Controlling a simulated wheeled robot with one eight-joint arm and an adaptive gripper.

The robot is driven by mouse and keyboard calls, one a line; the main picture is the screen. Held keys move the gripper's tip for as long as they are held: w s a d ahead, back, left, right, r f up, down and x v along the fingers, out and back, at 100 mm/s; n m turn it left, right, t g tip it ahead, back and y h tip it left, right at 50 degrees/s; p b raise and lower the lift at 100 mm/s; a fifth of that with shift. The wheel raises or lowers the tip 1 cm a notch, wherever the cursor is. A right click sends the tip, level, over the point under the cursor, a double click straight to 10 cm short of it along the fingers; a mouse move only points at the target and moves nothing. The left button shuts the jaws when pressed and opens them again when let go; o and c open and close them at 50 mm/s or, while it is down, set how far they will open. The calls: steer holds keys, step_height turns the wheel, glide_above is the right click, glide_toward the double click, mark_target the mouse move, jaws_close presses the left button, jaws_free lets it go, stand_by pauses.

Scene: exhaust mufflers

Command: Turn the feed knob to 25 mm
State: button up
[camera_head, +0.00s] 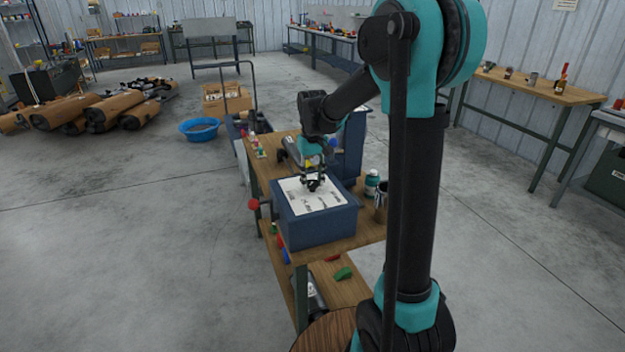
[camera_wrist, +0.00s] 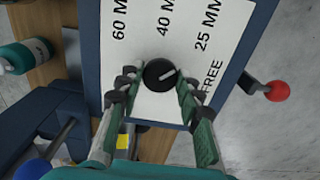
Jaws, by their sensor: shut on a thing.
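The feed knob (camera_wrist: 160,75) is a round black knob with a white pointer line, on a white label panel (camera_wrist: 150,25). The panel carries the words 60 MM, 40 MM, 25 MM and FREE. The line slants right and slightly up, on the side of the 25 MM and FREE labels; its exact setting is hard to tell. My gripper (camera_wrist: 157,81) is shut on the knob, one finger on each side. In the head view my gripper (camera_head: 313,183) is over the panel on top of the blue machine box (camera_head: 320,228); the knob is hidden there.
A lever with a red ball (camera_head: 253,204) sticks out from the box's left side. A teal-labelled bottle (camera_head: 372,183) and a metal cup (camera_head: 381,201) stand to its right on the wooden bench (camera_head: 371,236). A blue basin (camera_head: 200,129) lies on the open floor.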

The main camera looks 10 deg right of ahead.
mark_target(313, 182)
stand_by(0.4)
steer(key=o, duration=1.2)
steer(key=shift+c, duration=0.2)
steer(key=shift+r, duration=0.1)
step_height(313, 182, up, 12)
steer(key=shift+m+t, duration=0.6)
steer(key=shift+t, duration=0.3)
steer(key=s+d+f, duration=0.2)
steer(key=s+f, duration=0.1)
steer(key=s+d+f, duration=0.2)
steer(key=s+f, duration=0.1)
steer(key=s+d+f, duration=0.2)
steer(key=s+f, duration=0.1)
steer(key=s, duration=0.1)
steer(key=shift+f, duration=0.25)
steer(key=s+d+f+m+t, duration=0.1)
steer(key=s+d+f, duration=0.3)
steer(key=s+f, duration=0.7)
steer(key=s+t, duration=0.1)
steer(key=s, duration=0.2)
steer(key=shift+s+d+f+m, duration=0.15)
steer(key=shift+s+f+m, duration=0.05)
steer(key=shift+f+m, duration=0.1)
